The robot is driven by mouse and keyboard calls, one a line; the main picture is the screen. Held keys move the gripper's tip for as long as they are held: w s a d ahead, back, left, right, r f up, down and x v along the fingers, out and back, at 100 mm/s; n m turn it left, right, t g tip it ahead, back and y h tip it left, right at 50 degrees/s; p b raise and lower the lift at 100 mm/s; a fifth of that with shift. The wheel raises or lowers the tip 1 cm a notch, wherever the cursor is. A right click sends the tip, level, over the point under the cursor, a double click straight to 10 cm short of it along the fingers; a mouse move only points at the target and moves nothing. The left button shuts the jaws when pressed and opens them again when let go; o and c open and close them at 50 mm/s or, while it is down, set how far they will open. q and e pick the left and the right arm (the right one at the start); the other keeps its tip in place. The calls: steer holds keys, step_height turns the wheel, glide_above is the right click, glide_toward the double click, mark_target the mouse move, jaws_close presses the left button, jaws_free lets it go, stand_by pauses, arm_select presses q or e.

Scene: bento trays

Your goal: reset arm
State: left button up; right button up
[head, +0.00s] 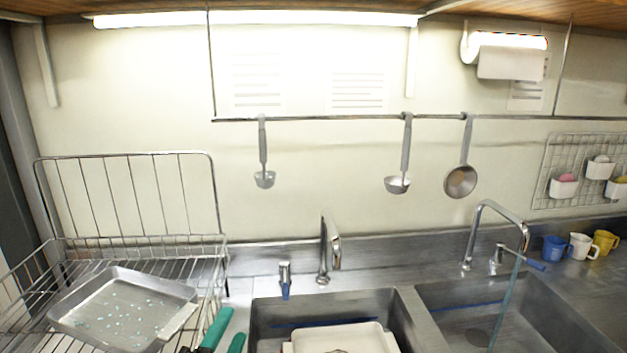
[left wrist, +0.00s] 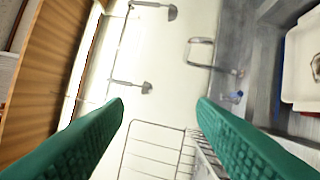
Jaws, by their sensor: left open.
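My left gripper (head: 226,329) shows at the bottom of the head view, in front of the drying rack. Its two green fingers also show in the left wrist view (left wrist: 160,105), spread wide apart with nothing between them. The gripper is open and empty. My right gripper is not in the head view.
A wire drying rack (head: 125,156) at the left holds a metal tray (head: 110,311) with small bluish bits. A white tray (head: 362,333) sits in the left sink (head: 262,312). The right sink (head: 440,293) is beside it. Ladles hang from a wall rail (head: 330,119). Cups (head: 581,246) stand at the right.

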arm_select(q)
steer(key=s+a+f+n+g+y, duration=0.25)
steer(key=s+f+n+g, duration=0.2)
steer(key=f, duration=0.35)
steer(key=s+a+f+n+g+y, duration=0.2)
steer(key=s+a+f+n+g, duration=0.15)
steer(key=f+n, duration=0.35)
steer(key=s+a+f+n+g, duration=0.2)
steer(key=s+f+n+g, duration=0.45)
steer(key=s+f, duration=0.7)
step_height(320, 180, down, 21)
steer(key=s+m+g, duration=0.2)
steer(key=g, duration=0.1)
steer(key=s+a+f, duration=0.2)
steer(key=s+f, duration=1.4)
steer(key=f, duration=0.2)
steer(key=shift+s+a+g, duration=0.2)
steer(key=shift+s+g, duration=0.2)
steer(key=shift+g, duration=0.05)
